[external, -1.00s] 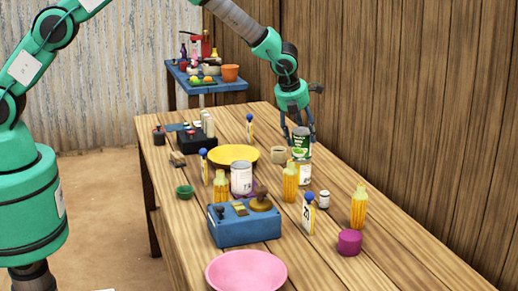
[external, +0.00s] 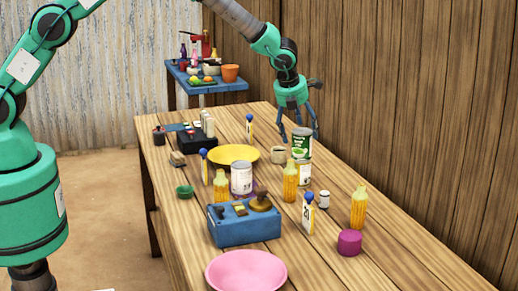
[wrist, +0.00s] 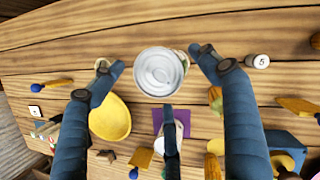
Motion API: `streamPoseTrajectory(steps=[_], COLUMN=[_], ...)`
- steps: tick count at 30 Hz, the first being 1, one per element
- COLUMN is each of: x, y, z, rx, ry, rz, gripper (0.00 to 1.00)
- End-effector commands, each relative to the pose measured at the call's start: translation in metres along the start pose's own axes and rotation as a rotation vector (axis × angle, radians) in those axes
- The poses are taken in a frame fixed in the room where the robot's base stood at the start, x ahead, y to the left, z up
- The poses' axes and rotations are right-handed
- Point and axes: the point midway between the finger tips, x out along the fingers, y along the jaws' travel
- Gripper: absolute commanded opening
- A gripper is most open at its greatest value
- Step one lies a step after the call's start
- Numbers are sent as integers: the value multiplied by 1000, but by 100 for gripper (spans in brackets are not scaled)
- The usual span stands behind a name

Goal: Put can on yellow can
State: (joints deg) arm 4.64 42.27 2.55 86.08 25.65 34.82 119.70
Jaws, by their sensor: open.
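A can with a green and white label (external: 301,142) stands upright on top of a pale can (external: 303,171), whose label looks white rather than yellow. In the wrist view the upper can's round metal lid (wrist: 159,73) faces me. My gripper (external: 300,136) is open just above and around the upper can. In the wrist view its fingers (wrist: 157,62) stand apart on both sides of the lid, with gaps. Another white-labelled can (external: 241,179) stands near the table's middle on a purple square (wrist: 158,117). I see no clearly yellow can.
A yellow plate (external: 233,153), a beige cup (external: 278,155) and corn cobs (external: 290,182) stand close to the stack. A blue scale (external: 245,228), a pink bowl (external: 246,270) and a magenta pot (external: 349,242) are nearer the front. The table's right side has bare wood.

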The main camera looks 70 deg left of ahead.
Motion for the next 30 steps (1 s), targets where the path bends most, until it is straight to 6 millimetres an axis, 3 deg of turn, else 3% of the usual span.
streamPoseTrajectory(steps=[18,30], x=[-91,-104], y=[0,0], z=[0,0], rx=[1,1], ry=[-1,0], rz=[-1,0], gripper=[76,76])
